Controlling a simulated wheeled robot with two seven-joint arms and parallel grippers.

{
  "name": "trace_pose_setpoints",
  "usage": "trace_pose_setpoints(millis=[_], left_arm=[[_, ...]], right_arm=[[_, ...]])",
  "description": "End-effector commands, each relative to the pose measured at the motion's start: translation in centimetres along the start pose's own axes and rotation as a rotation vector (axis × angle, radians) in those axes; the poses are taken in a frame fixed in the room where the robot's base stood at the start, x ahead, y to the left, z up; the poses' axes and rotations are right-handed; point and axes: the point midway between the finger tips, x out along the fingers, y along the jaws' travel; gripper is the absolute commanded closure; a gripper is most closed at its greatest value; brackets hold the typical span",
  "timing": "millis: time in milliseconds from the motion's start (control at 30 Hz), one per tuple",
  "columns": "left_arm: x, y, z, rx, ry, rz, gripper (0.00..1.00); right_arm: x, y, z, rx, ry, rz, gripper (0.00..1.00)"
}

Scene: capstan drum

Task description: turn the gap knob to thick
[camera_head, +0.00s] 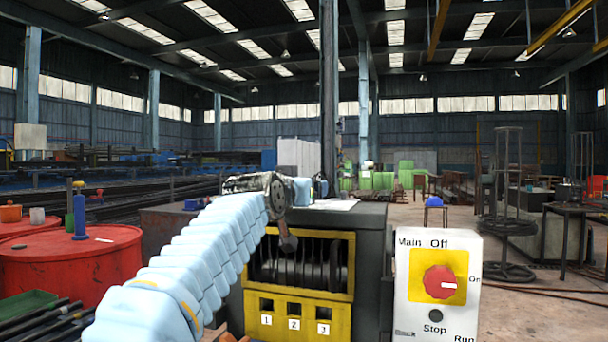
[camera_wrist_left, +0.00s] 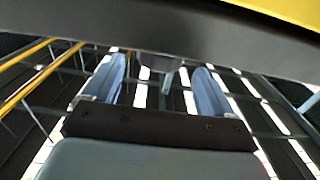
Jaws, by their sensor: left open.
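I cannot pick out a knob marked as the gap knob in the head view. The machine (camera_head: 350,240) has a yellow-framed front with dark rollers and slots numbered 1, 2 and 3. My right gripper is not in view.
A white control box (camera_head: 410,320) with a red Main knob (camera_head: 440,282) and a Stop button (camera_head: 436,315) stands at the right. Red drums (camera_head: 70,262) stand at the left. A yellow part (camera_wrist_left: 285,12) and the grey edge (camera_wrist_left: 100,45) lie close ahead in the wrist view.

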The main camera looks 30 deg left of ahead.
Motion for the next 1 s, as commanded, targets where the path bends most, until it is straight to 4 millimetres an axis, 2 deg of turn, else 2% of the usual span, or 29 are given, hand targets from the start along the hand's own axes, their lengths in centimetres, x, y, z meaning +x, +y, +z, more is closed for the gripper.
trace_pose_setpoints(millis=[33, 300, 667, 1000], left_arm=[[0.6, -0.2, -0.3, 0.001, -0.002, -0.004, 0.14], [2.4, -0.1, -0.1, 0.001, 0.000, -0.002, 0.14], [2.6, 0.0, 0.0, 0.000, 0.000, 0.000, 0.16], [2.6, 0.0, 0.0, 0.001, 0.000, 0.000, 0.68]], right_arm=[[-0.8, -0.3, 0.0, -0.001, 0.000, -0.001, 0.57], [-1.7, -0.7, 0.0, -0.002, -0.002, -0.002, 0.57], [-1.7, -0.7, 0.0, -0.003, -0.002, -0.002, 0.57], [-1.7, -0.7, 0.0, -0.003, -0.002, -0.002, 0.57]])
